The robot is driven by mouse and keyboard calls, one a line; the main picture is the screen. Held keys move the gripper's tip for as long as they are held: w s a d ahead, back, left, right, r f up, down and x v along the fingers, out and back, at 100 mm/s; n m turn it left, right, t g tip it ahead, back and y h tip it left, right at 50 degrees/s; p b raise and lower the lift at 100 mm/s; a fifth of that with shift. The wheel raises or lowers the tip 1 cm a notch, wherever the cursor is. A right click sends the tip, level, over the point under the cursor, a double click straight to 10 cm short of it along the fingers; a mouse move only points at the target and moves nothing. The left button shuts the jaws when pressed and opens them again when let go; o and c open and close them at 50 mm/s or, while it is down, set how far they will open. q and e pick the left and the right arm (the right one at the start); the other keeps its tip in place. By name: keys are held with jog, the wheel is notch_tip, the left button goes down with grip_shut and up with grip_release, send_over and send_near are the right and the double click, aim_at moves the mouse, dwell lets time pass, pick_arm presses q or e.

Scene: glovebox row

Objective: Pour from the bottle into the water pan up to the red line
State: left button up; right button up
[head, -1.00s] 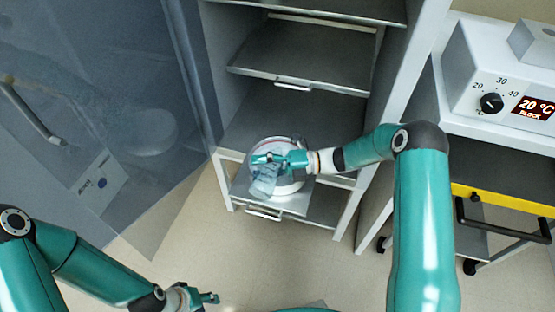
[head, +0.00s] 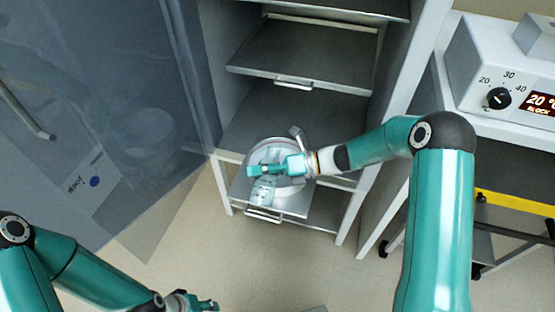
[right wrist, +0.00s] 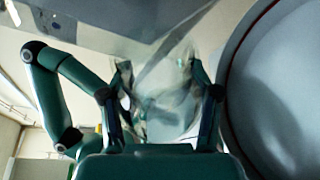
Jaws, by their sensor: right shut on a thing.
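The clear bottle (head: 263,190) is held by my right gripper (head: 266,170) above the front left part of the round pan (head: 294,145). The pan stands on the pulled-out low shelf of the cabinet. In the right wrist view the clear bottle (right wrist: 168,100) is between the two fingers (right wrist: 165,95), and the pan's large grey curved side (right wrist: 290,85) fills the right edge. The bottle looks tilted; its mouth and any stream cannot be made out. My left gripper (head: 196,304) is low at the bottom edge, away from the pan, partly cut off.
The low shelf (head: 297,205) has a handle at its front. Empty cabinet shelves (head: 302,55) lie above and behind. A grey see-through door (head: 110,90) stands open on the left. A white instrument (head: 490,65) with a dial stands on a bench at right. The floor (head: 210,240) is open in front.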

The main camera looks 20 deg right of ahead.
jog(key=shift+w+r+n+h+b, duration=0.15)
jog(key=shift+n+h+b, duration=0.2)
jog(key=shift+n, duration=0.25)
jog(key=shift+w+d+f+n+t+b, duration=0.15)
jog(key=shift+f+n+t+b, duration=0.15)
jog(key=shift+f+n+b, duration=0.15)
jog(key=shift+w+r+n+h+p, duration=0.1)
jog(key=shift+r+n+h+p, duration=0.3)
jog(key=shift+r+p, duration=0.45)
jog(key=shift+r+n+t+b, duration=0.2)
jog(key=shift+n+t+b, duration=0.15)
jog(key=shift+b, duration=0.15)
jog(key=n+b, duration=0.1)
jog(key=s+r+n+h+b, duration=0.1)
jog(key=shift+a+r+t+b, duration=0.25)
jog(key=shift+a+t+b, duration=0.1)
jog(key=n+b, duration=0.1)
jog(key=b, duration=0.1)
jog(key=t+h+b, duration=0.1)
jog(key=b, duration=0.1)
jog(key=shift+s+a+n, duration=0.25)
jog(key=shift+s+n, duration=0.15)
jog(key=shift+s+a+r+n+t+h+b, duration=0.15)
jog(key=shift+r+n+t+h+b, duration=0.35)
jog(key=shift+b, duration=0.55)
jog(key=shift+r, duration=0.1)
